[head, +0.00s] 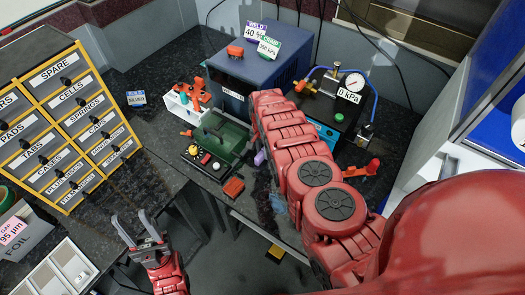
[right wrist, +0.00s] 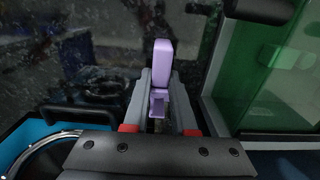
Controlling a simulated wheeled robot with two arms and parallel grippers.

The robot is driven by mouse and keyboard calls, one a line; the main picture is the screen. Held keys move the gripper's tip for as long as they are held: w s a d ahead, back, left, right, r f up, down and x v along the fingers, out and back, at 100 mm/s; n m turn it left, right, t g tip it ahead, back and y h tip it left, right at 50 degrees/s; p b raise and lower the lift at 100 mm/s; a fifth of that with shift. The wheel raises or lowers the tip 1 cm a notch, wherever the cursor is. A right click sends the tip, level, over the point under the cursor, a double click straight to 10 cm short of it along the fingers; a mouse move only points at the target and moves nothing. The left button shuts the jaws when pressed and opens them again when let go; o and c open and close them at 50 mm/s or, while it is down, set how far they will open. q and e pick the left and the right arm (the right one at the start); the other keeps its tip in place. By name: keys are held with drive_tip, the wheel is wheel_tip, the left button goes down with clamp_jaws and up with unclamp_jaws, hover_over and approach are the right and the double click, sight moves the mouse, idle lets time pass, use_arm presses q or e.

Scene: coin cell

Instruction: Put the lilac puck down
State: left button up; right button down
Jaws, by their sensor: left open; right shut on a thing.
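The lilac puck (right wrist: 162,65) shows in the right wrist view as a lilac upright piece with a stepped lower part. It sits between the fingers of my right gripper (right wrist: 160,90), which is shut on it. In the head view a small patch of the lilac puck (head: 260,158) shows beside my red right arm, right of the green machine; the arm hides most of that gripper. I cannot tell whether the puck touches the dark bench. My left gripper (head: 133,225) is open and empty, in front of the bench at lower left.
A green machine (head: 220,137) with coloured buttons stands left of the puck. A blue box (head: 258,65) is behind it, and a gauge unit (head: 335,95) to the right. A small red block (head: 233,188) lies near the front edge. A labelled drawer cabinet (head: 65,120) is at left.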

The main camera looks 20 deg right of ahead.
drive_tip(key=shift+f, duration=0.1)
drive_tip(key=c, duration=0.7)
unclamp_jaws()
drive_tip(key=shift+c, duration=0.2)
drive_tip(key=shift+w+r, duration=0.1)
drive_tip(key=shift+r, duration=0.1)
drive_tip(key=shift+w+r, duration=0.1)
drive_tip(key=shift+r, duration=0.25)
wheel_tip(320, 180, up, 11)
drive_tip(key=b, duration=0.2)
drive_tip(key=shift+r, duration=0.2)
